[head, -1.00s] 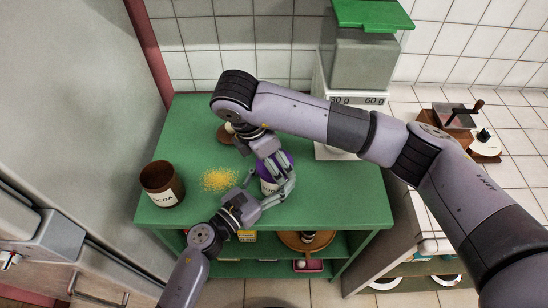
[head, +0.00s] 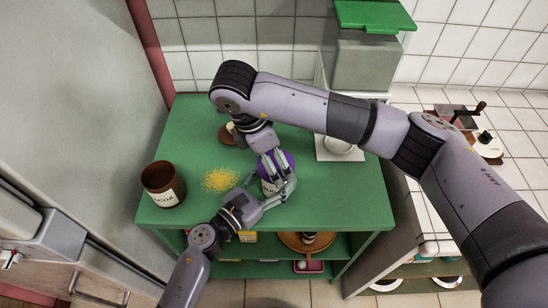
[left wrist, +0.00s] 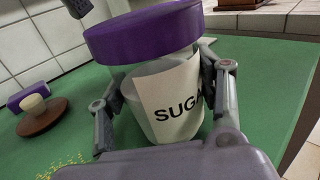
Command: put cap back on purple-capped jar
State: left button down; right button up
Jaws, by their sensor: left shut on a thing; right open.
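The sugar jar (head: 268,188) is a clear jar with a white label, standing upright on the green shelf top. In the left wrist view the jar (left wrist: 165,105) fills the middle. Its purple cap (left wrist: 145,32) sits on the mouth, looking about level; it also shows in the head view (head: 289,158). My left gripper (head: 274,188) is shut on the jar body, one finger on each side in the left wrist view (left wrist: 160,100). My right gripper (head: 274,163) is open, just above the cap; its fingers partly hide the cap.
A brown cocoa jar (head: 163,184) stands open at the left. Yellow grains (head: 220,179) lie spilled beside it. A brown lid with a pale knob (head: 227,134) lies behind. A scale (head: 340,149) stands at the back right.

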jog(key=shift+r, duration=1.7)
jog(key=shift+c, duration=0.5)
